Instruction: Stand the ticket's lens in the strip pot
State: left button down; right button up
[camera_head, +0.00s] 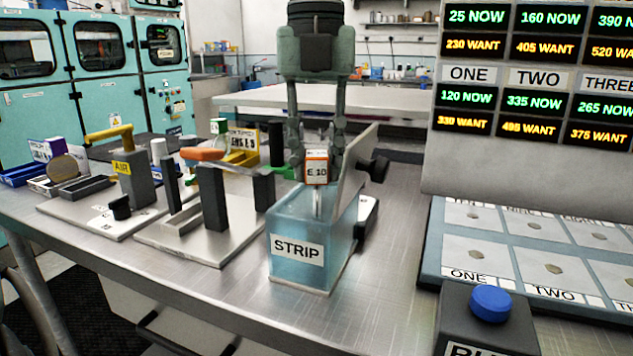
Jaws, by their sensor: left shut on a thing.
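My left gripper (317,160) points down over the strip pot and is shut on a small piece labelled E 10 (316,173), with a white face and an orange edge. A thin pale part hangs below the label, at the pot's mouth. I cannot tell whether it touches the pot's floor, and no lens disc shows clearly. The strip pot (297,271) is a clear, bluish box with a STRIP label on its front, standing on the metal bench. My right gripper is out of view.
A grey plate (357,160) tilts up right behind the pot, with a dark knob (379,168). Left stand fixtures with an orange handle (202,154) and a yellow AIR lever (109,134). Right are a labelled tray (433,265) and a blue button (490,302). The front bench is clear.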

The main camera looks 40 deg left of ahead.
aim_at(317, 184)
pick_arm(q)
notch_tip(317, 184, down, 3)
jog(key=shift+r, duration=0.1)
jog(key=shift+f, duration=0.4)
jog(key=c, duration=1.6)
grip_release()
jog(key=shift+o, duration=0.2)
jog(key=shift+w+r, duration=0.1)
jog(key=shift+r, duration=0.85)
notch_tip(317, 184, up, 6)
jog(key=shift+f, duration=0.1)
jog(key=shift+r, duration=2.2)
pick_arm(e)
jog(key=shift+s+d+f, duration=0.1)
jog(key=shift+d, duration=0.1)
